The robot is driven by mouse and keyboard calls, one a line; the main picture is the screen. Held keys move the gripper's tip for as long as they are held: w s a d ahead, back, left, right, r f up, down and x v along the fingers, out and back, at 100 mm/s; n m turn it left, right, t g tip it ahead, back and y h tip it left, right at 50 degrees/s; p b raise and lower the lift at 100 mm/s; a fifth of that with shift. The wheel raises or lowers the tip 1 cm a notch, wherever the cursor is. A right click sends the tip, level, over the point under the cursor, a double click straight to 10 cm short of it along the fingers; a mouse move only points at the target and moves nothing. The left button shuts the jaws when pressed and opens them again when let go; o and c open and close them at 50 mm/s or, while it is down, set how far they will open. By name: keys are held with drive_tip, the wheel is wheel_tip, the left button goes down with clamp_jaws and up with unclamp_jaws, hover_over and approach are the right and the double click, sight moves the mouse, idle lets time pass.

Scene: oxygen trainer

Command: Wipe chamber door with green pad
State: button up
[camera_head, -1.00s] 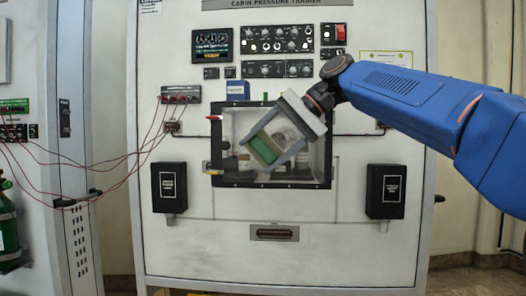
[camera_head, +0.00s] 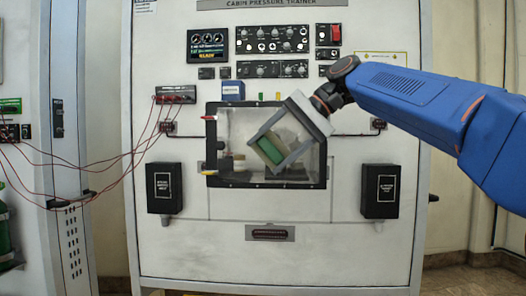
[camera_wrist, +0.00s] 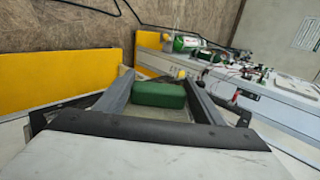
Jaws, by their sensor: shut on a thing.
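The chamber door (camera_head: 236,184) is a dark-framed clear pane on the front of the white cabin pressure trainer. Jars show dimly behind it. My gripper (camera_head: 268,152) is in front of the pane, tilted, coming in from the upper right. It is shut on the green pad (camera_head: 272,150), which sits between its two grey fingers. In the wrist view the green pad (camera_wrist: 159,95) lies between the fingertips, with the dark door frame beyond my gripper. I cannot tell whether the pad touches the pane.
A blue box (camera_head: 233,90) sits on the ledge above the door. Black boxes (camera_head: 164,188) and (camera_head: 380,190) flank the door below. Red wires (camera_head: 110,165) hang at the left, and a green cylinder (camera_head: 8,228) stands at the far left.

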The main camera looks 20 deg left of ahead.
sight(265, 136)
drive_tip(key=w+d, duration=0.2)
drive_tip(key=d, duration=0.5)
drive_tip(key=shift+d, duration=0.35)
idle(0.6)
drive_tip(key=shift+s+a, duration=0.45)
drive_tip(key=shift+a, duration=1.35)
drive_tip(key=shift+s+a, duration=0.4)
drive_tip(key=shift+a, duration=1.35)
drive_tip(key=shift+s+a, duration=0.45)
drive_tip(key=shift+a, duration=1.35)
drive_tip(key=shift+w+r, duration=0.15)
drive_tip(key=shift+r, duration=0.85)
drive_tip(key=w+d, duration=0.2)
drive_tip(key=d, duration=0.8)
drive_tip(key=shift+w+d, duration=0.2)
drive_tip(key=shift+d, duration=0.15)
drive_tip(key=shift+s+a, duration=0.15)
drive_tip(key=shift+a, duration=0.75)
drive_tip(key=shift+s+a, duration=0.1)
drive_tip(key=shift+a, duration=0.8)
drive_tip(key=shift+s+a+f, duration=0.1)
drive_tip(key=shift+s+a, duration=0.15)
drive_tip(key=shift+a, duration=0.7)
drive_tip(key=shift+s+a, duration=0.25)
drive_tip(key=shift+a, duration=0.7)
